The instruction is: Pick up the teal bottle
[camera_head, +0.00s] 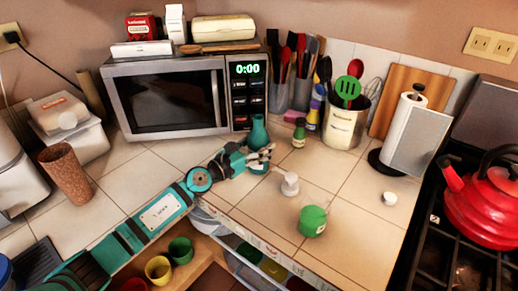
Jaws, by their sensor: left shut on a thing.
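The teal bottle (258,133) stands upright on the tiled counter in front of the right part of the microwave. Its neck and upper body show above my left gripper. My left gripper (266,157) reaches in from the left and is shut on the bottle's lower part, with the fingers covering much of it. I cannot tell whether the bottle's base touches the counter. My right gripper is not in view.
The microwave (170,95) stands close behind. A small white object (290,185) and a green jar (313,221) are near, to the front right. A utensil pot (345,124), paper towel (414,140) and red kettle (486,205) stand further right. An open drawer (260,262) lies below the counter edge.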

